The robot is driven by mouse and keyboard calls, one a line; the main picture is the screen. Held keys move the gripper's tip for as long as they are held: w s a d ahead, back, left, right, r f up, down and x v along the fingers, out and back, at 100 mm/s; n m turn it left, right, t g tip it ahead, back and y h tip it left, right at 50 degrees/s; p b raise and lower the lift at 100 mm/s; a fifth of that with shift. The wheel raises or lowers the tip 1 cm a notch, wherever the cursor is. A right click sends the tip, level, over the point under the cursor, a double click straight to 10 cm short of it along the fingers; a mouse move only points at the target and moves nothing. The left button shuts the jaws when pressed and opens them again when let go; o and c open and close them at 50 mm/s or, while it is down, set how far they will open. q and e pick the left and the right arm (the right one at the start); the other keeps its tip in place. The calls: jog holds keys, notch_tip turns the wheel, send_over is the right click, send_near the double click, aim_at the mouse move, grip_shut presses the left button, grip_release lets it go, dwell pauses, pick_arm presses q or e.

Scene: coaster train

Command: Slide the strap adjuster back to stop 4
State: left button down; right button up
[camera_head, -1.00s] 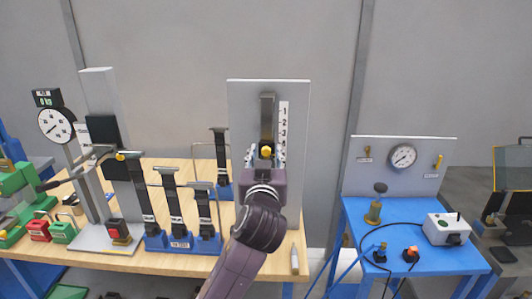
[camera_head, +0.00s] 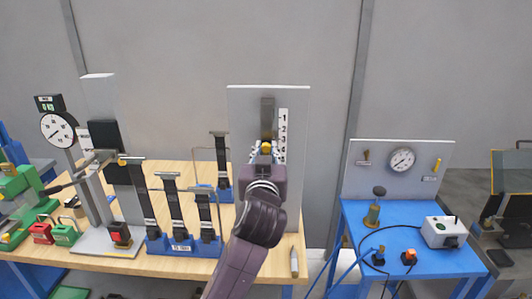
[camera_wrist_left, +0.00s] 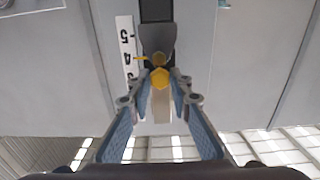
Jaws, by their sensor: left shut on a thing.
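The strap adjuster, a dark slider with a yellow knob (camera_head: 267,147), sits on a dark vertical strap or rail (camera_head: 267,110) on a tall grey panel (camera_head: 240,110). A white number scale (camera_head: 283,128) stands right of it, showing 1, 2 and 3; lower marks are partly hidden. My left gripper (camera_head: 266,153) reaches up from below and is shut on the adjuster. In the left wrist view the knob (camera_wrist_left: 159,78) is between the fingertips (camera_wrist_left: 163,82), and a small yellow pointer (camera_wrist_left: 141,58) lies about level with the 4 on the upside-down scale (camera_wrist_left: 126,50). My right gripper is not seen.
Left of the panel, several strapped stands rise from a blue base (camera_head: 182,245) on the wooden table (camera_head: 130,265), near a dial gauge (camera_head: 58,129). A blue table (camera_head: 360,235) stands at right.

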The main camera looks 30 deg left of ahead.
pick_arm(q)
jog(key=shift+r, duration=0.3)
jog(key=c, duration=1.8)
grip_release()
jog(key=shift+o, duration=0.2)
jog(key=shift+f, duration=0.1)
jog(key=shift+s+d, duration=0.1)
jog(key=v, duration=0.7)
jog(key=shift+s, duration=0.2)
jog(key=shift+f, duration=0.1)
